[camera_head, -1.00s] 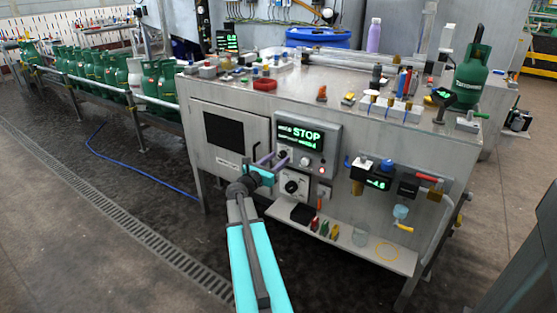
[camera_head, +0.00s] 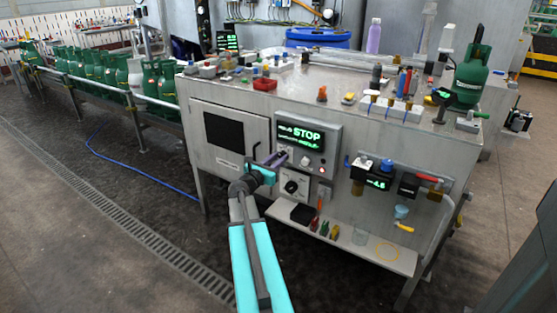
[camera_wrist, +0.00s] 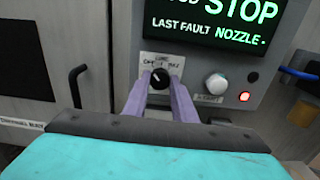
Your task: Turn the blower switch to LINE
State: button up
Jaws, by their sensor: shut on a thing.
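The blower switch (camera_wrist: 159,77) is a small black rotary knob on a pale label plate (camera_wrist: 150,63) under the green-lit display. Lettering with LINE at the top centre is partly readable; the knob's white mark seems to point up and slightly left, but this is hard to tell. My gripper (camera_wrist: 160,85) has its two purple fingers shut on the knob, one on each side. In the head view my gripper (camera_head: 279,157) reaches the control box from the front left and hides most of the switch.
The display (camera_head: 301,136) reads STOP, with LAST FAULT NOZZLE below. A white round button (camera_wrist: 216,84) and a lit red lamp (camera_wrist: 244,97) sit right of the switch. A door handle (camera_wrist: 76,86) is at left.

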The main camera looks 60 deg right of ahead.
jog(key=shift+f+m+b, duration=0.1)
jog(key=shift+m+b, duration=0.2)
jog(key=shift+b, duration=0.05)
jog(key=shift+m+b, duration=4.05)
jog(key=shift+m, duration=0.05)
jog(key=o, duration=1)
jog(key=shift+o, duration=0.2)
jog(key=shift+a, duration=0.15)
jog(key=a+p, duration=0.2)
jog(key=a, duration=1.1)
jog(key=shift+a, duration=0.25)
